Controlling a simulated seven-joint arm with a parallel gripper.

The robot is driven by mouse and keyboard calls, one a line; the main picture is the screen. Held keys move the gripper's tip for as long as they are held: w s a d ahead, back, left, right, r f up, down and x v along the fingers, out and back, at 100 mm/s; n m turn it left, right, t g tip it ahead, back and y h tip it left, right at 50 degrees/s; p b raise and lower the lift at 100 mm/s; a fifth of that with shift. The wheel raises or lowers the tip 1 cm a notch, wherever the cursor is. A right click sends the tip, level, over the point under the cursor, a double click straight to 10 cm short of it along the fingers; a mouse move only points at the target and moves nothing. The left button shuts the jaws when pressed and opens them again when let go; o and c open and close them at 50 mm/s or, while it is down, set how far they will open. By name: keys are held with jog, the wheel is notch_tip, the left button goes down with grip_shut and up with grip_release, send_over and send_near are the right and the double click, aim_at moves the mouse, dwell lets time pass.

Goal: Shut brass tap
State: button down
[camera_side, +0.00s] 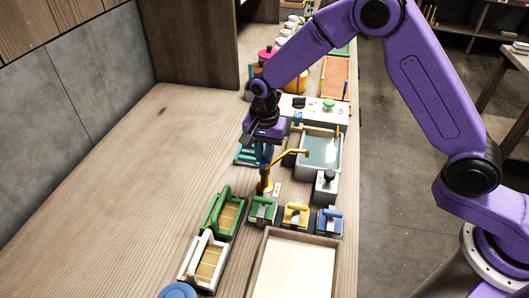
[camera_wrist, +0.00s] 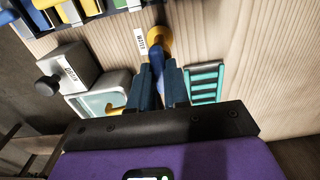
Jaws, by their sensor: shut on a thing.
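The brass tap (camera_side: 265,184) stands on the wooden counter left of the grey basin, and its spout (camera_side: 291,155) reaches right over the basin's edge. In the wrist view its round brass base (camera_wrist: 161,38) shows beside a white label reading WATER (camera_wrist: 141,41). A blue lever (camera_wrist: 156,66) rises from the tap. My gripper (camera_side: 264,158) is over the top of the tap, pointing down. In the wrist view my gripper (camera_wrist: 160,82) is shut on the blue lever, with a finger on each side. The fingers hide part of the lever and spout. I cannot tell whether water runs.
The grey basin (camera_side: 337,165) of water is right of the tap. A grey box with a black knob (camera_side: 327,186) stands in front of it. A teal rack (camera_side: 243,156) lies left. Several handled tools and a wooden-rimmed tray (camera_side: 256,262) are nearer. The counter's left is clear.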

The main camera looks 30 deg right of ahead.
jog(key=shift+w+r, duration=0.1)
jog(key=c, duration=1.1)
grip_release()
notch_tip(320, 180, up, 17)
jog(key=shift+r, duration=0.2)
jog(key=s+d+f+n, duration=0.1)
jog(key=s+d+n, duration=0.5)
jog(key=s, duration=0.5)
jog(key=s+d+f+n, duration=0.1)
jog(key=s+d+n, duration=0.4)
jog(key=s+n, duration=0.3)
jog(key=s+d+f+n, duration=0.2)
jog(key=s+d+n, duration=0.4)
jog(key=s, duration=0.8)
jog(key=shift+d+n, duration=0.35)
jog(key=shift+n, duration=0.55)
